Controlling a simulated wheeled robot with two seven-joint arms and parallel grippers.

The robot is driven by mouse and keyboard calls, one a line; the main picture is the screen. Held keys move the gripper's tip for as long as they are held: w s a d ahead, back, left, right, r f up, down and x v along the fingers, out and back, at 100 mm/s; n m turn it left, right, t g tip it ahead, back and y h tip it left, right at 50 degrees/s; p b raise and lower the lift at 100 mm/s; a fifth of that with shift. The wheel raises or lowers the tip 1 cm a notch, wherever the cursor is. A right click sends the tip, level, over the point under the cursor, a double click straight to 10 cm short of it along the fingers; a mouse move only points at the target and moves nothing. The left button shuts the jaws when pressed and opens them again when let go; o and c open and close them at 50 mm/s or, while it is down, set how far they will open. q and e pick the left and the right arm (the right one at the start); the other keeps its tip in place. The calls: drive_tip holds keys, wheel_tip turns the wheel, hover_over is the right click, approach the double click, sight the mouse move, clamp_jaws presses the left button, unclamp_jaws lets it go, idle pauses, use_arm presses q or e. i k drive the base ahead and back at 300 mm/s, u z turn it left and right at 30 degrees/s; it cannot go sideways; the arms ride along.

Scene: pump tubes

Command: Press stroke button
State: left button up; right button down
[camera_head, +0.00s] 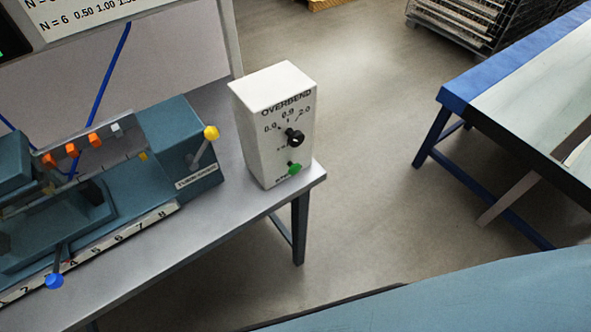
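A white control box (260,135) stands at the right end of the grey table. Its front reads OVERBEND, with a scale marked 0.0, 0.9 and 2.0 around a black knob (294,137). Low on the same face is a green button (294,169); the small lettering beside it is too small to read for certain. I cannot tell whether the button is pressed in. No other button shows clearly. Neither of my grippers is in view, and nothing touches the box.
Left of the box is a teal machine (178,125) with a yellow-knobbed lever (211,132), a blue knob (54,281) and several orange blocks. The grey table (225,215) is bare in front of the box. A blue-edged table (465,90) stands apart at right, across open floor.

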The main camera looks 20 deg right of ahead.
sight(294, 169)
drive_tip(key=z, duration=1.3)
drive_tip(key=k, duration=0.85)
drive_tip(key=u, duration=1.3)
drive_tip(key=i, duration=0.5)
drive_tip(key=z, duration=0.1)
